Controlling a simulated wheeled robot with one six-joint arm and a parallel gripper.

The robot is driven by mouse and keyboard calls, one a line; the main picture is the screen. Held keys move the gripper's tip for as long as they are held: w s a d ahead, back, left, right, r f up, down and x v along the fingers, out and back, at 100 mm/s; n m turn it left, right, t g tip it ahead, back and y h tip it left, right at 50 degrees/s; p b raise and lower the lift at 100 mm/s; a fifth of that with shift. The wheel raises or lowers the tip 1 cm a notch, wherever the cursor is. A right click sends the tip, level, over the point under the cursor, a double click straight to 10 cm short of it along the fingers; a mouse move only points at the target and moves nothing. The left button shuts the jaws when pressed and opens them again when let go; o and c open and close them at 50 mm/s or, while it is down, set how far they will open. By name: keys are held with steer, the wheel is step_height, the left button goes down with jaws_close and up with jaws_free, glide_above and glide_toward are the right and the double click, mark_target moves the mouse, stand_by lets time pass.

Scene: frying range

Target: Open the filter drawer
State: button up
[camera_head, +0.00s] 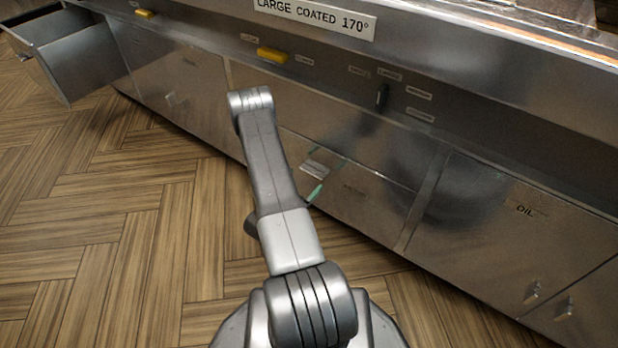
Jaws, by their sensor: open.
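A low steel front panel (370,205) in the middle of the range sits flush with the cabinet, so it looks closed. It seems to be the filter drawer, but its small label is too faint to read. It has a short metal handle (314,170) at its upper left. My arm comes up from the bottom and bends down in front of this panel. My gripper (315,194) is mostly hidden behind the arm; one green-edged finger shows just below the handle. It looks open. I cannot tell whether it touches the handle.
Another drawer (85,55) stands open at the far left, jutting over the wooden floor (110,210). Yellow handles (272,55) and a dark lever (382,95) are on the upper front. A cabinet labelled OIL (480,230) is closed on the right. Floor at left is clear.

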mark_target(309, 174)
steer(key=shift+b+x, duration=0.4)
steer(key=shift+x, duration=1.65)
